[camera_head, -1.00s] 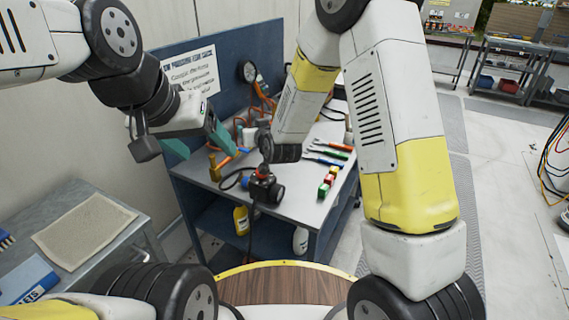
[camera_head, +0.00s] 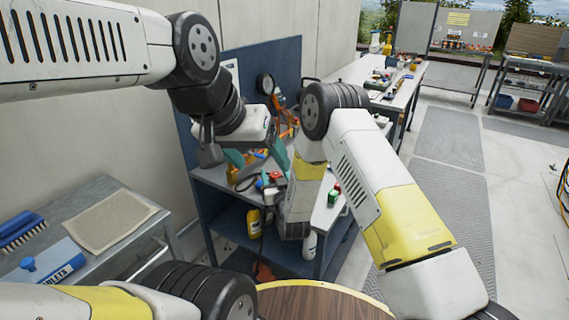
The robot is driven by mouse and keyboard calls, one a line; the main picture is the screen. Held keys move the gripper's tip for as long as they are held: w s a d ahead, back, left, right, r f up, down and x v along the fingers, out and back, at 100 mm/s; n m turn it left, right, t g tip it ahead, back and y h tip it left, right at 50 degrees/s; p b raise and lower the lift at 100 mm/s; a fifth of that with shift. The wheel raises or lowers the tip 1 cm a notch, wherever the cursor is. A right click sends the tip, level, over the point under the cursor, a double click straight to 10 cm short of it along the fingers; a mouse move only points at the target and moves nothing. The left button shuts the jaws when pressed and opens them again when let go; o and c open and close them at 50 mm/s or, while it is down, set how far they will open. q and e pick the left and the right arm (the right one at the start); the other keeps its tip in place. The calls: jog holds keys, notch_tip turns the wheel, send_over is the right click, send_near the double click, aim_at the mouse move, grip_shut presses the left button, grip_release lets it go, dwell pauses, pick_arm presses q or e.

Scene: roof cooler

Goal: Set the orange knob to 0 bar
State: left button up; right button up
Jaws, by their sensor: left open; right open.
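A bench (camera_head: 212,178) with a dark blue back panel holds a round pressure gauge (camera_head: 265,83), with orange hoses or fittings (camera_head: 290,118) below it. My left gripper (camera_head: 257,156) is over the bench with its teal fingers apart. A small orange part (camera_head: 246,157) shows between the fingers; I cannot tell whether it is the orange knob or whether the fingers touch it. The knob's scale cannot be read. My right arm hangs over the bench's front right and hides part of the top.
A black device with a red top (camera_head: 274,176) and red and green blocks (camera_head: 334,193) are on the bench. A yellow bottle (camera_head: 254,222) is on its lower shelf. A grey table with a beige mat (camera_head: 110,220) stands at left.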

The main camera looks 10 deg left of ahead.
jog(key=shift+x, duration=1.25)
grip_shut()
